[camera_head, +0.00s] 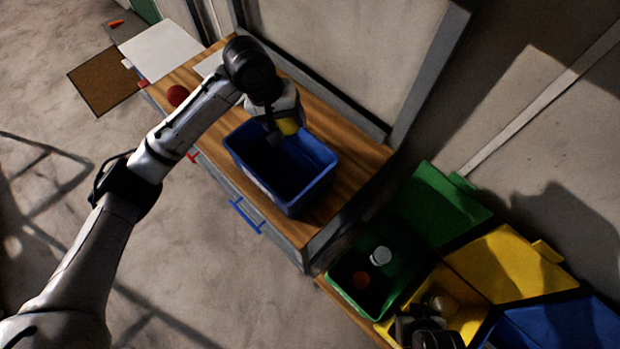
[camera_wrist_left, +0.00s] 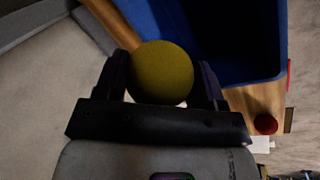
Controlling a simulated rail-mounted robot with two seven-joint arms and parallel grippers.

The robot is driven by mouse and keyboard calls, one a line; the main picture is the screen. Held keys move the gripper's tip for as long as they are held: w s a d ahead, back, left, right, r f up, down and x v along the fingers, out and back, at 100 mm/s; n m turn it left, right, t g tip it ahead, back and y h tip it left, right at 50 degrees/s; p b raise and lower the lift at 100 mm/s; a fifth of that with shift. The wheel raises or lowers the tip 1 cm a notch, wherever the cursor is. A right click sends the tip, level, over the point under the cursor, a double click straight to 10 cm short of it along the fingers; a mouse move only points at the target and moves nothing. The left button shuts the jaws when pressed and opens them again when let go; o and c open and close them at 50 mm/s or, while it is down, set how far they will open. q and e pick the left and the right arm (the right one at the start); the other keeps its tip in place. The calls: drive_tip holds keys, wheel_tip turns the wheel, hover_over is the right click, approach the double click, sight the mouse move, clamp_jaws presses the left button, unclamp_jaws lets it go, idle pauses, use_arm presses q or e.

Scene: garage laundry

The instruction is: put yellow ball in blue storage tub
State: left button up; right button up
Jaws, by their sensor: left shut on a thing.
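My left gripper (camera_head: 284,122) is shut on the yellow ball (camera_head: 289,127), at the back edge of the blue storage tub (camera_head: 318,186). In the left wrist view the yellow ball (camera_wrist_left: 162,73) sits between the two fingers. The tub (camera_wrist_left: 262,77) shows there beyond the ball, up and to the right. The ball overlaps the tub's rim in the picture; I cannot tell its exact height above it. The tub stands upright on the wooden top, and its inside is dark. A dark part at the bottom of the head view may belong to my right arm; its fingers are not clear.
The wooden counter (camera_head: 349,187) bears the tub and a dark red ball (camera_head: 178,95). Lower right stand a green bin (camera_head: 352,306) holding a white and a reddish item, a yellow bin (camera_head: 473,322) and a blue bin's lid (camera_head: 565,325). A wall runs behind the counter.

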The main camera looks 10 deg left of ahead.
use_arm(q)
drive_tip(key=shift+s+d+n, duration=0.1)
drive_tip(key=shift+d+n, duration=0.15)
drive_tip(key=shift+n, duration=0.15)
drive_tip(key=shift+a, duration=0.1)
drive_tip(key=shift+a+f+n, duration=0.2)
drive_tip(key=shift+a+n, duration=0.05)
drive_tip(key=shift+n, duration=0.15)
drive_tip(key=b, duration=0.2)
hover_over(295, 165)
drive_tip(key=a, duration=0.1)
wheel_tip(295, 165, down, 11)
drive_tip(key=shift+s+a+f, duration=0.1)
drive_tip(key=shift+s+f, duration=0.05)
drive_tip(key=shift+f, duration=0.3)
drive_tip(key=shift+s+a+f, duration=0.1)
drive_tip(key=shift+s+f, duration=0.05)
drive_tip(key=shift+f, duration=0.3)
wheel_tip(295, 165, down, 5)
drive_tip(key=shift+d+r+b, duration=0.1)
drive_tip(key=shift+b, duration=0.45)
